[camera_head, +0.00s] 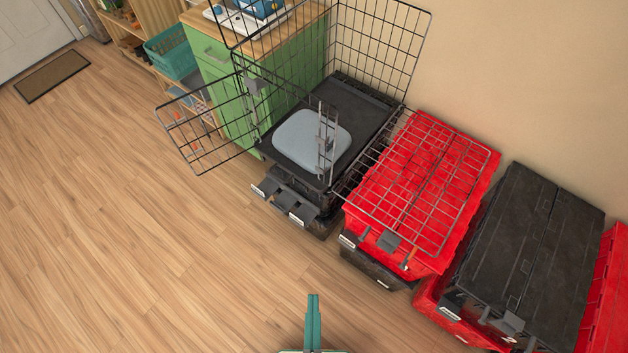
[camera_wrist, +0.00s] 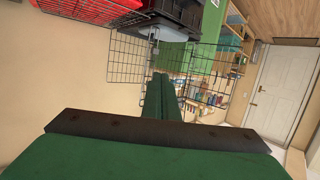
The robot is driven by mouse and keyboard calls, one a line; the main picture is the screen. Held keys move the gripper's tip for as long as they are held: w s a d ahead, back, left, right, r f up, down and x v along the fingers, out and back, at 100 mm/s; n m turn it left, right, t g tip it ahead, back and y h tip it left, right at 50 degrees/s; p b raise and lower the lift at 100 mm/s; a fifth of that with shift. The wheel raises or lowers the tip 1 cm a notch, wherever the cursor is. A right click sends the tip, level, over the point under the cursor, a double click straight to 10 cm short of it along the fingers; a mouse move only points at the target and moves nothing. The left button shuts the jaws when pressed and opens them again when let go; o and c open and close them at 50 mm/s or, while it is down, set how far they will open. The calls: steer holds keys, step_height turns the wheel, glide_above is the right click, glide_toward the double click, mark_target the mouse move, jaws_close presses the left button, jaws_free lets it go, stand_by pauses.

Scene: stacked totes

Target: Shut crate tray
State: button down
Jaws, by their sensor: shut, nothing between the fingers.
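A black wire crate (camera_head: 378,45) stands open on top of a black tote stack. Its black base or tray (camera_head: 357,97) holds a pale blue-grey pad (camera_head: 300,140). One wire panel (camera_head: 205,130) swings out to the left, and another wire panel (camera_head: 430,175) lies out over the red tote. Wire panels also show in the wrist view (camera_wrist: 140,62). I cannot tell how far the tray sits in or out. My gripper (camera_head: 313,298) is shut and empty over the floor, in front of and apart from the crate. Its green fingers show in the wrist view (camera_wrist: 160,95).
Red totes (camera_head: 470,150) and black totes (camera_head: 540,230) stand in a row to the right along the wall. A green cabinet (camera_head: 222,85) stands behind left, beside shelves with a teal basket (camera_head: 170,55). The wood floor (camera_head: 130,240) at left is clear.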

steer(key=w+a+f+n+g, duration=0.1)
steer(key=a+f+n, duration=0.2)
steer(key=f, duration=0.4)
steer(key=w+a+f+n+g+y, duration=0.1)
steer(key=w+a+f+n+g, duration=0.15)
steer(key=f, duration=0.45)
steer(key=w+a+f+n+g, duration=0.1)
steer(key=a+f+n, duration=0.15)
steer(key=f, duration=0.45)
steer(key=n+t+h, duration=0.4)
steer(key=n+h, duration=0.8)
steer(key=n, duration=0.8)
glide_toward(306, 182)
steer(key=x, duration=0.6)
steer(key=shift+w, duration=0.2)
steer(key=shift+d, duration=0.1)
